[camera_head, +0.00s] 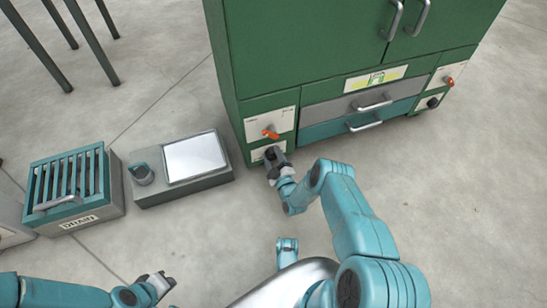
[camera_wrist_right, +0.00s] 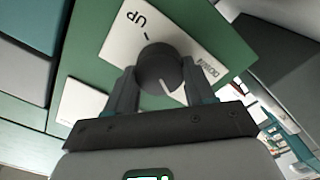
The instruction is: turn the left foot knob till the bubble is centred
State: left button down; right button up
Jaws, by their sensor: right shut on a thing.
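The left foot knob (camera_wrist_right: 160,68) is dark grey and round with a white pointer line. It sits on a white plate (camera_wrist_right: 118,42) lettered UP and DOWN. My right gripper (camera_head: 274,157) is shut on this knob at the lower left of the green cabinet, with one finger on each side in the right wrist view. In the head view the gripper hides most of the knob. A yellow-green level plate (camera_head: 376,79) is on the cabinet front; its bubble is too small to make out. My left gripper (camera_head: 160,284) is low at the left, away from the cabinet.
The green cabinet (camera_head: 300,45) has two drawers (camera_head: 340,128) with bar handles. Orange levers (camera_head: 270,134) flank them, and another dark knob (camera_head: 433,102) is at right. A grey box with a pale screen (camera_head: 195,157) and a DRAIN rack (camera_head: 80,216) stand at left.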

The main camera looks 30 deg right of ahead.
jog(key=shift+w, duration=0.1)
dwell(0.3)
jog(key=o, duration=1)
jog(key=shift+o, duration=0.2)
pick_arm(q)
jog(key=s+d+r+g+p, duration=0.1)
jog(key=s+r+p, duration=0.3)
jog(key=r+p, duration=0.2)
jog(key=shift+s+r+g+p, duration=0.3)
jog(key=shift+s+g+p, duration=0.05)
jog(key=shift+g, duration=0.05)
pick_arm(e)
jog(key=v, duration=1.6)
jog(key=shift+s, duration=0.25)
